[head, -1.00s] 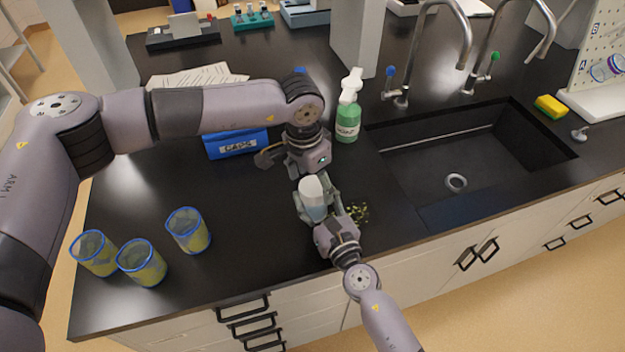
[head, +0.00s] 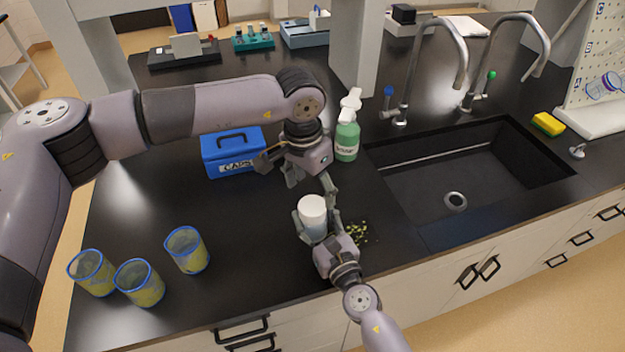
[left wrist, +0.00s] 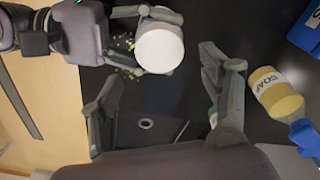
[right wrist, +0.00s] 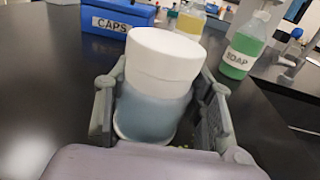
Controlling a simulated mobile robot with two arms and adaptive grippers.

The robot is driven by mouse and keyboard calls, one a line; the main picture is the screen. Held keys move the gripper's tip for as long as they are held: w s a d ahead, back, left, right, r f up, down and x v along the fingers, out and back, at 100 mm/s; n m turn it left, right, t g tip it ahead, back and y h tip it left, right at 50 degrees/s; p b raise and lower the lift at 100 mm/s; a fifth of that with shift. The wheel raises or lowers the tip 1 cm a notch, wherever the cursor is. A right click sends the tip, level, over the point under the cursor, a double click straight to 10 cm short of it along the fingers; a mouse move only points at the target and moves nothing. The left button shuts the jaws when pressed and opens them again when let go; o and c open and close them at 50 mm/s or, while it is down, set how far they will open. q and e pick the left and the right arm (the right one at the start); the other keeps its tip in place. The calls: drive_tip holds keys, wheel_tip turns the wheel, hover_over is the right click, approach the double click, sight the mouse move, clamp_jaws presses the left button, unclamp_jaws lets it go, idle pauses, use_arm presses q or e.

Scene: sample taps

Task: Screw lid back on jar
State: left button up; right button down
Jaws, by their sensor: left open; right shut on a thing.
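A jar with a pale blue-grey, see-through body (right wrist: 152,112) is upright in my right gripper (head: 317,226), which is shut around its sides. The lid also shows in the head view (head: 313,206) and the left wrist view (left wrist: 160,48). My left gripper (head: 309,182) is open and empty, behind and above the lid. In the left wrist view its fingers (left wrist: 162,95) are spread apart, with the lid beyond them.
A blue CAPS box (head: 226,141) and a green bottle (head: 347,141) stand behind. A yellow labelled bottle (left wrist: 275,92) shows in the left wrist view. Yellow-green bits (head: 357,233) lie beside the jar. Blue-rimmed cups (head: 187,250) stand at left, a sink (head: 475,180) at right.

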use_arm(q)
drive_tip(key=n, duration=0.5)
drive_tip(key=shift+w+r, duration=0.1)
drive_tip(key=shift+r, duration=0.15)
drive_tip(key=n, duration=0.4)
drive_tip(key=shift+d+r, duration=0.1)
drive_tip(key=shift+r, duration=0.05)
drive_tip(key=n, duration=0.3)
drive_tip(key=shift+r+n, duration=0.15)
drive_tip(key=shift+n, duration=0.25)
drive_tip(key=n, duration=0.4)
drive_tip(key=shift+r+y, duration=0.2)
drive_tip(key=shift+y, duration=0.1)
drive_tip(key=n, duration=0.3)
drive_tip(key=shift+r+n, duration=0.15)
drive_tip(key=shift+n, duration=0.15)
drive_tip(key=n, duration=0.5)
drive_tip(key=shift+r+n+g, duration=0.25)
drive_tip(key=shift+n+g, duration=0.05)
drive_tip(key=n, duration=0.3)
drive_tip(key=shift+r+n, duration=0.15)
drive_tip(key=shift+n, duration=0.25)
drive_tip(key=n, duration=0.5)
drive_tip(key=shift+r+y, duration=0.2)
drive_tip(key=shift+y, duration=0.1)
